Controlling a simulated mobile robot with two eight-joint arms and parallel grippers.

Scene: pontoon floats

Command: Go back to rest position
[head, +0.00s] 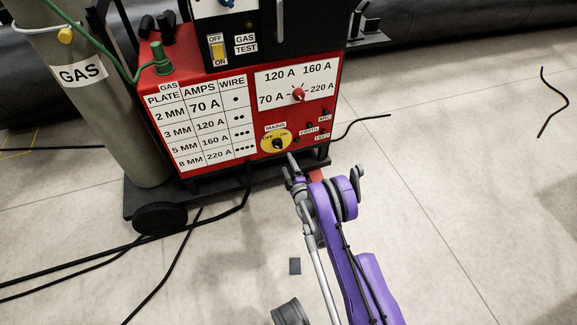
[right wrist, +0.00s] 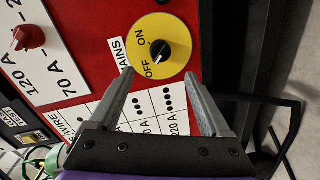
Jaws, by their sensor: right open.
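My right arm (head: 342,235) is purple and reaches up from the bottom of the head view to the red welding machine (head: 345,88). My right gripper (head: 290,170) is in front of the machine's lower front, just below the yellow mains switch (head: 276,141). In the right wrist view the gripper (right wrist: 159,75) is open and empty. The mains switch's black knob (right wrist: 159,51) lies just beyond the fingertips; I cannot tell whether they touch it. My left gripper is not in view.
A grey gas cylinder (head: 95,110) stands left of the machine. A black wheel (head: 160,218) is at its lower left. Black cables (head: 110,250) run over the floor at the left. A small dark plate (head: 295,265) lies on the floor. The floor at the right is mostly clear.

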